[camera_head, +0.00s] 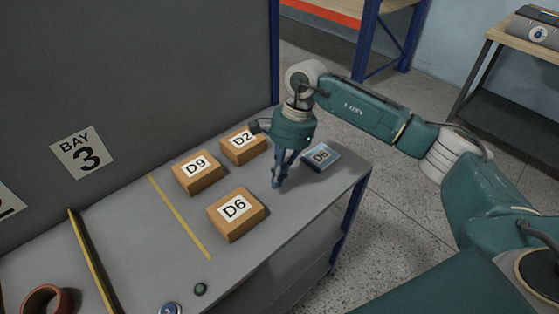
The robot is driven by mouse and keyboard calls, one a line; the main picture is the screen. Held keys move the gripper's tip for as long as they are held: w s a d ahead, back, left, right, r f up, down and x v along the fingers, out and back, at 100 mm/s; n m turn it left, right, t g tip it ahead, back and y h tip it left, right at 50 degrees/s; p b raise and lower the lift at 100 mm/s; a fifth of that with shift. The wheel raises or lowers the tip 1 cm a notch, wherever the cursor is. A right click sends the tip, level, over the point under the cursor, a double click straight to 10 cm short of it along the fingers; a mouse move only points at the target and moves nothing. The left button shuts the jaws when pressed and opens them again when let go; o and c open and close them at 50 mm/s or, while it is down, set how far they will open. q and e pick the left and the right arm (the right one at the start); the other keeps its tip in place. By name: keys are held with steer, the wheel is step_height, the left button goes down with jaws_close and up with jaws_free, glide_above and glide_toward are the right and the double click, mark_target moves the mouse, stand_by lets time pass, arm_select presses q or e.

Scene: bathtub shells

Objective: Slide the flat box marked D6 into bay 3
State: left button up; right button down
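A brown box with a white label D6 (237,214) lies on the grey shelf, right of the yellow line. My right gripper (278,183) points down above or at the shelf, behind and to the right of this box and apart from it. Nothing shows between its fingers; their gap is too small to judge. A flat blue box (321,157) lies just right of the gripper; its small label looks like D8 or D6. The bay 3 sign (81,155) is on the grey back wall, above bare shelf left of the yellow line. My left gripper is out of view.
Brown boxes D9 (197,172) and D2 (243,146) lie near the back wall. A black and yellow divider (92,262) bounds the bay's left side. A reddish-brown ring (46,301), a green knob (201,289) and a blue round item (170,309) are in front.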

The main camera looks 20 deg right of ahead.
mark_target(263, 202)
steer(key=p+x, duration=0.1)
steer(key=x, duration=0.2)
steer(key=shift+s+a, duration=0.1)
steer(key=shift+a, duration=0.15)
steer(key=shift+s+a+p, duration=0.15)
steer(key=shift+a+p, duration=0.2)
steer(key=shift+a, duration=0.25)
steer(key=shift+s+a+p, duration=0.15)
steer(key=shift+a+p, duration=0.2)
steer(key=shift+a, duration=0.25)
steer(key=shift+s+a, duration=0.15)
steer(key=shift+a, duration=0.4)
steer(key=shift+f, duration=0.1)
